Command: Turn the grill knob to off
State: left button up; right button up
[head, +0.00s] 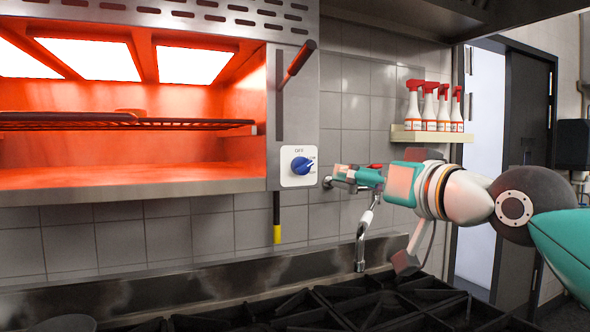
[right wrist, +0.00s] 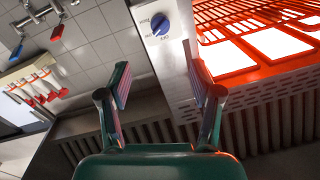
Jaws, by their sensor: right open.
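The grill (head: 140,184) glows orange inside at the left of the head view. Its blue knob (head: 302,166) sits on a white dial plate (head: 298,181) at the right end of the front. The OFF mark is at the top of the plate; the knob's pointer looks turned right of it, toward another label. My right gripper (head: 343,176) is just right of the plate, apart from the knob. In the right wrist view its jaws (right wrist: 161,84) are open and empty, with the knob (right wrist: 159,25) beyond the gap between the fingers. My left gripper is not in view.
A red-handled lever (head: 299,60) sticks out above the knob. A metal tap (head: 364,235) stands under my right gripper. Black stove grates (head: 380,303) lie below. Red-topped spray bottles (head: 429,108) stand on a wall shelf (head: 430,135) behind my right arm.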

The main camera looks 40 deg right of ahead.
aim_at(307, 169)
jog(key=p+x, duration=0.3)
jog(key=x, duration=1.3)
jog(key=shift+w+d, duration=0.1)
jog(key=shift+w, duration=0.25)
